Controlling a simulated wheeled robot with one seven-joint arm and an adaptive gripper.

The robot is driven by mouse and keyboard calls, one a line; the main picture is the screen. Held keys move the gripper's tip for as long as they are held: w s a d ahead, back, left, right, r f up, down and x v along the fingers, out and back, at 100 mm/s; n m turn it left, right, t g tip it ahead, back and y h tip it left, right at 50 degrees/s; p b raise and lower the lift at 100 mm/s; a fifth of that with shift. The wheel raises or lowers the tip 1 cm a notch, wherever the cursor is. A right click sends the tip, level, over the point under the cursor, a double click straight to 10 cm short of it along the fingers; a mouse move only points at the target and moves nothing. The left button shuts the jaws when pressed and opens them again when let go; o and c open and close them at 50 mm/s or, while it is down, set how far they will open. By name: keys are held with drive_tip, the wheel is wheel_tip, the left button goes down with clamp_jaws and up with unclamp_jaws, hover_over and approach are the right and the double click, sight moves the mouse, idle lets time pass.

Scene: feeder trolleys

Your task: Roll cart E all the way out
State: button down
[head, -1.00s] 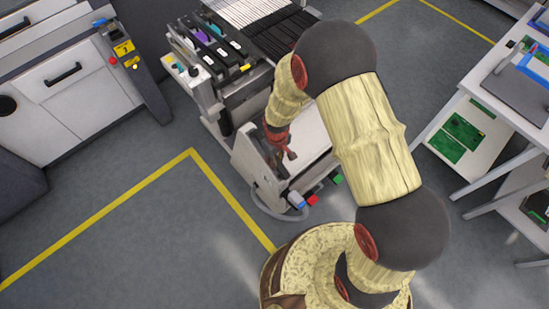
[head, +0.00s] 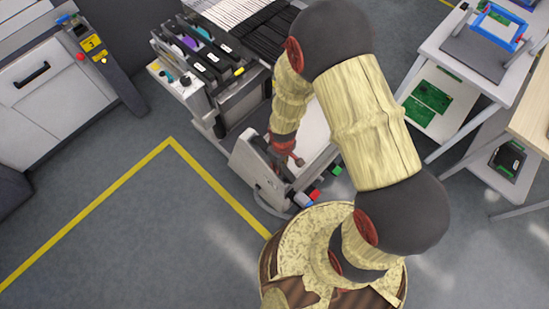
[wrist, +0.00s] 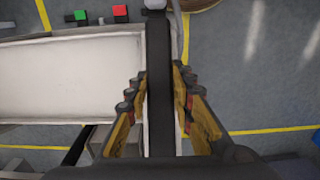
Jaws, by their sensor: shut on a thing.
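The cart (head: 262,182), a grey-white trolley with a bank of feeders (head: 210,55) at its back, stands in the middle of the head view. I cannot read a letter on it. Its near end, with red, blue and green connectors, is close to my base. My gripper (head: 285,155) is at this near end, partly covered by my arm. In the wrist view, my gripper's fingers (wrist: 165,115) are on both sides of a dark upright bar (wrist: 158,70), the cart's handle, and are shut on it. The cart's pale flat top (wrist: 70,80) lies to the left.
A white machine (head: 50,90) with a control panel stands at the left. White tables (head: 480,75) with green boards stand at the right. A yellow floor line (head: 90,200) bends left of the cart. The floor at lower left is clear.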

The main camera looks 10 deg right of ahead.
sight(287, 172)
drive_tip(key=s+d, duration=0.1)
drive_tip(key=s, duration=0.1)
drive_tip(key=shift+s+d+f, duration=0.1)
drive_tip(key=shift+s+d, duration=0.25)
drive_tip(key=shift+s, duration=0.05)
drive_tip(key=shift+s+d, duration=0.2)
drive_tip(key=shift+d, duration=0.1)
drive_tip(key=shift+w+a, duration=0.15)
drive_tip(key=shift+w, duration=0.1)
drive_tip(key=c, duration=1.8)
unclamp_jaws()
drive_tip(key=shift+a, duration=0.15)
drive_tip(key=shift+o, duration=1.3)
drive_tip(key=shift+s, duration=0.1)
wheel_tip(287, 172, up, 12)
